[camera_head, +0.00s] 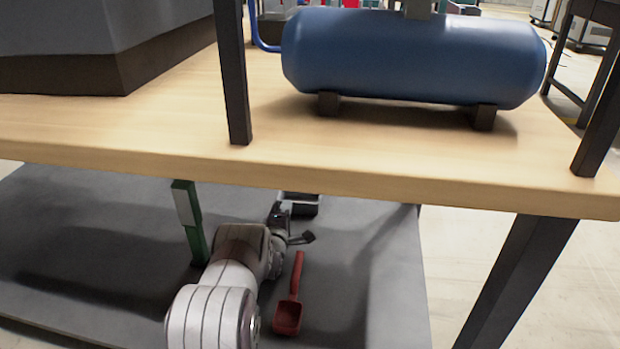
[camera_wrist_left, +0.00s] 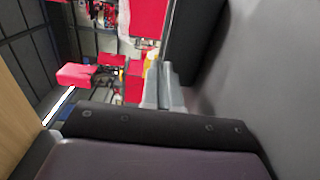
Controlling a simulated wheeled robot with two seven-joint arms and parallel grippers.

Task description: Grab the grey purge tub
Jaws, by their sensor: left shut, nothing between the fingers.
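A small tub (camera_head: 311,210), dark inside with a light grey rim, sits on the dark grey lower shelf under the tabletop; I take it for the purge tub. My arm partly hides its left side. My left gripper (camera_head: 281,208) is shut and empty, right at the tub's near left side; I cannot tell whether they touch. In the left wrist view, the light grey fingers (camera_wrist_left: 164,86) are together, with a dark wall (camera_wrist_left: 186,45) close beyond them, likely the tub's. My right gripper is not in view.
The wooden tabletop (camera_head: 330,150) overhangs the shelf (camera_head: 390,280) and carries a blue tank (camera_head: 410,57). The shelf's right part is clear.

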